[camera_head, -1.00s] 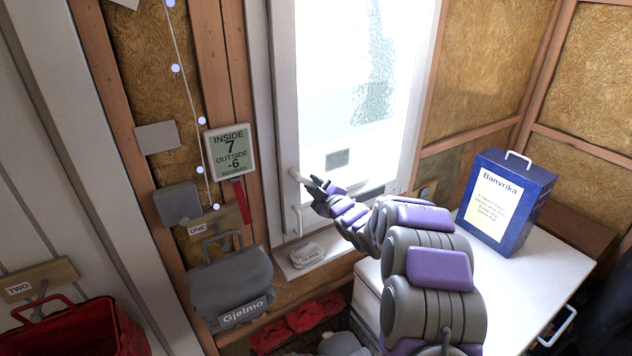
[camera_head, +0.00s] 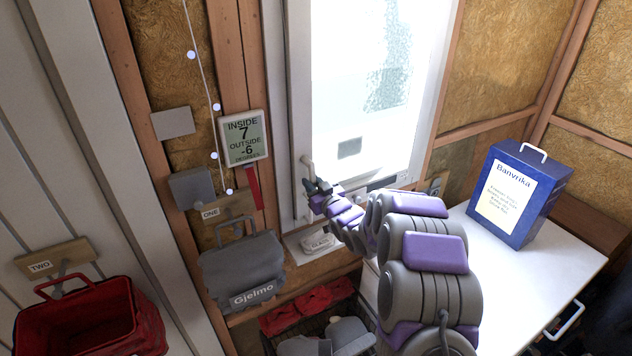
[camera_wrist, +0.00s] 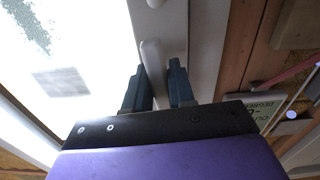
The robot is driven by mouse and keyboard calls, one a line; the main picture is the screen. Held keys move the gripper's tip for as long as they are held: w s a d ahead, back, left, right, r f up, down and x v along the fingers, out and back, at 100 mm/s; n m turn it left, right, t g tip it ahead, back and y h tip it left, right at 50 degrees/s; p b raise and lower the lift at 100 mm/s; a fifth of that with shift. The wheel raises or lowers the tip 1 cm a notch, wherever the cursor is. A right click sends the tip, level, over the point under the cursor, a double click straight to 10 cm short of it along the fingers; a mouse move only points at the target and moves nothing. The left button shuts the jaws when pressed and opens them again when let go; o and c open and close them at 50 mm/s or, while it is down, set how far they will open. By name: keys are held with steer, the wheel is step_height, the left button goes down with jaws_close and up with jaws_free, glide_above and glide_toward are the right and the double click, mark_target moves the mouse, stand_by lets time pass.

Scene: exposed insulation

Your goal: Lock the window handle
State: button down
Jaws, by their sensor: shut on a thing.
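The white window handle (camera_head: 307,164) is on the left side of the white window frame (camera_head: 300,90). It stands roughly upright in the head view, with its upper end showing above my gripper (camera_head: 313,185). In the wrist view the handle (camera_wrist: 152,62) passes between the two dark fingers of my gripper (camera_wrist: 157,85), which are shut on it. The fingers hide its lower part, so its pivot cannot be seen clearly.
A thermometer display (camera_head: 243,138) hangs left of the window. A grey Gjelmo bag (camera_head: 242,268) and a red basket (camera_head: 75,318) hang at left. A blue Banvrika box (camera_head: 518,195) stands on the white cabinet (camera_head: 480,262) at right.

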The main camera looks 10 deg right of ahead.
steer(key=shift+s+a+f+m, duration=0.15)
steer(key=shift+a+f+m, duration=0.1)
steer(key=shift+f+m, duration=0.2)
steer(key=c, duration=1.4)
jaws_free()
steer(key=shift+o, duration=1.4)
steer(key=shift+w, duration=0.2)
steer(key=shift+o, duration=0.4)
steer(key=shift+s+r, duration=0.15)
steer(key=shift+r, duration=0.1)
steer(key=b+v, duration=0.2)
steer(key=v, duration=1.5)
steer(key=shift+s, duration=0.1)
